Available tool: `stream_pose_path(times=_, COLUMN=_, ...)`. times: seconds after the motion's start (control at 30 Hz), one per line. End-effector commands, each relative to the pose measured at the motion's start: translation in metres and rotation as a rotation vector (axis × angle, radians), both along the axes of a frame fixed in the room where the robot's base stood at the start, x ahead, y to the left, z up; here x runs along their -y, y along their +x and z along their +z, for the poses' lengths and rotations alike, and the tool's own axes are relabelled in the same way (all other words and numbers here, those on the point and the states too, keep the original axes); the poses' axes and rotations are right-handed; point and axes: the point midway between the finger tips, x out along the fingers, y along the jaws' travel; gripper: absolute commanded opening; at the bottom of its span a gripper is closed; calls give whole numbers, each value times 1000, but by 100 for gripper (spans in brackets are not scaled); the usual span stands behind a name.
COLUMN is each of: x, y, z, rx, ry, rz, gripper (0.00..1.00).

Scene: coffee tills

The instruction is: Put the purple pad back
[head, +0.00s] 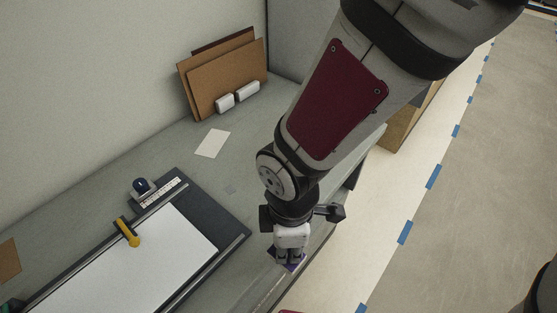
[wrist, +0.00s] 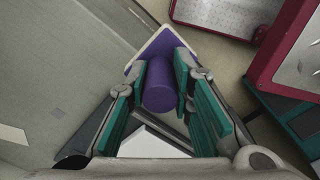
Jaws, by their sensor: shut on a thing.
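The purple pad (wrist: 159,85) has a round purple handle and a flat purple plate with a pale edge. In the wrist view my gripper (wrist: 160,78) is shut on the handle, one finger on each side. The plate shows beyond the fingertips. In the head view my gripper (head: 290,255) points down near the counter's front edge, and a small bit of the purple pad (head: 296,267) shows beneath it. Most of the pad is hidden there by the fingers. I cannot tell whether the plate touches anything.
A dark board with a white sheet (head: 165,250), a yellow-handled tool (head: 127,232) and a dark-blue-knobbed thing (head: 141,187) lies left on the counter (head: 85,190). Brown boards (head: 225,75) lean at the back. Red-edged trays (wrist: 215,15) sit at the wrist view's upper right.

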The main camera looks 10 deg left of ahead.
Motion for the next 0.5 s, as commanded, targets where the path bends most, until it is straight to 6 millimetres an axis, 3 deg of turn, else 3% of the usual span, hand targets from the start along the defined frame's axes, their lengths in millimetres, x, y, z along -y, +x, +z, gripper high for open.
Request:
stream_pose_path(times=0.13, x=-9, y=14, z=-2, rx=2, ry=1, rz=23, gripper=0)
stream_pose_path(times=0.5, x=-46, y=96, z=-11, rx=1, ry=0, rz=18, gripper=0)
